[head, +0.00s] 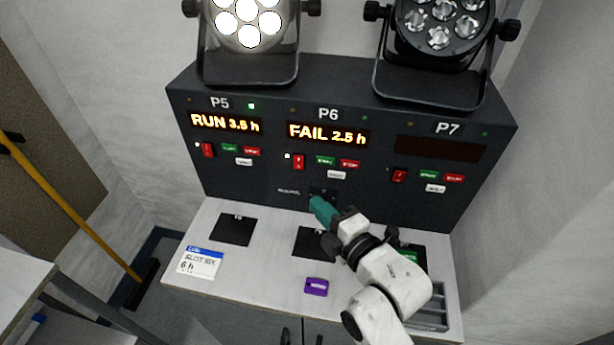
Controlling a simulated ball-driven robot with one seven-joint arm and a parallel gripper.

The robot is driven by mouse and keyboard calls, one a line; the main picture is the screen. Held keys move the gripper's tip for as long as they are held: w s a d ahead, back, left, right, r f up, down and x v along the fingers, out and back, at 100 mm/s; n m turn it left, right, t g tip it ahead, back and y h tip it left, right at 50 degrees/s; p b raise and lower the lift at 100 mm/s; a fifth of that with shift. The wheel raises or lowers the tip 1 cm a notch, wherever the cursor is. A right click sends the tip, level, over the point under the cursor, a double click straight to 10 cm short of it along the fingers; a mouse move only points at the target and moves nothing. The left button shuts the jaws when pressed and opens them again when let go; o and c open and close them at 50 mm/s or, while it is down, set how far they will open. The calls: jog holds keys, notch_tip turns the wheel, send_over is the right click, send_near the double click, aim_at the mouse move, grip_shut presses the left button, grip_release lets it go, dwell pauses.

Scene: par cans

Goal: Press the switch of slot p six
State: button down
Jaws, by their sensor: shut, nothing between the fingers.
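The P6 slot (328,114) is the middle section of the dark panel. Its display (328,134) reads "FAIL 2.5 h" in amber. Its red rocker switch (298,162) sits below the display's left end, with a small white light beside it. A green button (325,160), a red button (350,166) and a white button (336,175) are to its right. My gripper (317,204) is shut and empty, its teal fingers pointing at the lower panel below the P6 buttons. The fingertips are below the switch; whether they touch the panel cannot be told. The fingers partly hide a dark fitting (325,192).
P5 (226,122) reads "RUN 3.5 h", its lamp (245,20) lit. P7's display (440,149) and lamp (440,30) are dark. A "6 h" card (200,262), a purple item (316,287) and a grey tray (430,318) lie on the counter (265,275).

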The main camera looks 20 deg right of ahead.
jog(key=p, duration=0.1)
send_near(299, 163)
jog(key=w+a+f, duration=0.2)
jog(key=w+a, duration=0.1)
jog(key=a, duration=0.1)
jog(key=w+d, duration=0.2)
jog(key=shift+w+d+f+p, duration=0.3)
jog(key=shift+w+d+p, duration=0.05)
jog(key=shift+f, duration=0.1)
